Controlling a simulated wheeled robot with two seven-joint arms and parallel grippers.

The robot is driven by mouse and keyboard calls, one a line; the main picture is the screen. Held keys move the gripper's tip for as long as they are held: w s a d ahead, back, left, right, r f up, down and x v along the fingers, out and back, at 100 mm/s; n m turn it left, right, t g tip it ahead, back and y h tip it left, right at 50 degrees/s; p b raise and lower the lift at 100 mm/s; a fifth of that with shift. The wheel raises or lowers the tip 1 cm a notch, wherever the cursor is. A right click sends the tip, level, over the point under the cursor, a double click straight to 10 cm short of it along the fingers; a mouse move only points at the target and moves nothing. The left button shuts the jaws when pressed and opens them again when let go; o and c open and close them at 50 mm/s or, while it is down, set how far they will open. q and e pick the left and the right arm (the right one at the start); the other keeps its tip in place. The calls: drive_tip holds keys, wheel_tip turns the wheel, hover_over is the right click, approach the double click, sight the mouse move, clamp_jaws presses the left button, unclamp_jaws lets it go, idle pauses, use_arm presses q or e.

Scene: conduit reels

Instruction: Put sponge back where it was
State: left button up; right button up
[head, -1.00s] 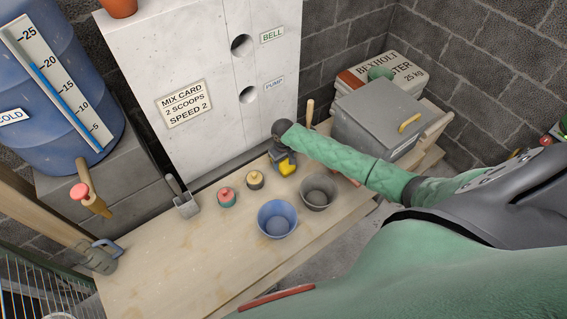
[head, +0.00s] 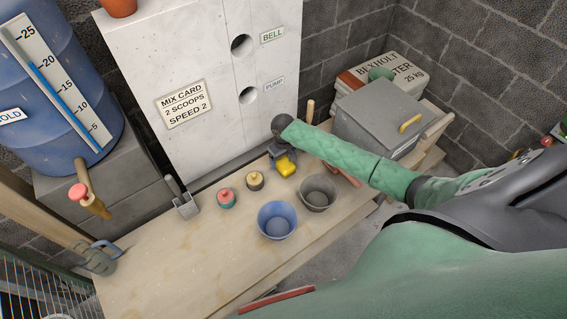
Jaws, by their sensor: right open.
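The yellow sponge (head: 286,166) lies on the wooden bench (head: 170,260), close to the foot of the pale panel. My right gripper (head: 280,156) is open just above and behind the sponge; its dark jaws partly hide the far side. I cannot tell whether the jaws touch it. My left gripper is not in view.
A blue bucket (head: 277,221) and a grey bucket (head: 318,193) stand in front of the sponge. A red-topped pot (head: 226,198), a yellow-topped pot (head: 255,181) and a metal scoop (head: 184,206) are to the left. A grey lidded box (head: 380,118) stands right. The bench's front left is clear.

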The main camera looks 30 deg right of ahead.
sight(284, 162)
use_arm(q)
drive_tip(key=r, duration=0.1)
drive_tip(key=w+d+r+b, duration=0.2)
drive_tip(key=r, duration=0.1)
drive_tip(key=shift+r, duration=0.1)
use_arm(e)
wheel_tip(284, 162, up, 10)
drive_tip(key=shift+f, duration=0.25)
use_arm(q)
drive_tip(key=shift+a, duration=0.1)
